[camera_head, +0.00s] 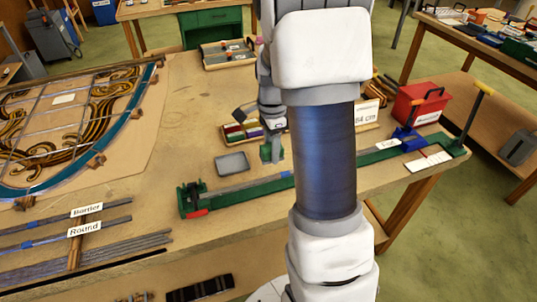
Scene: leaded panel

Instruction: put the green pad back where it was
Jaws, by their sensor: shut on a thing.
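My gripper (272,157) points down over the middle of the bench, partly hidden behind my own arm. It is shut on a small green piece that looks like the green pad (265,153). The pad is just behind the long green rail (240,196) and to the right of a shallow grey tray (232,163). I cannot tell whether the pad touches the bench. A shallow wooden box (225,133) with pieces in several colours lies behind the gripper, to its left.
A lead strip lies along the rail, with a blue block (410,139) towards its right end. A red toolbox (418,104) stands at the back right. The leaded panel (75,120) covers the left of the bench. Bare bench (185,110) lies between panel and box.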

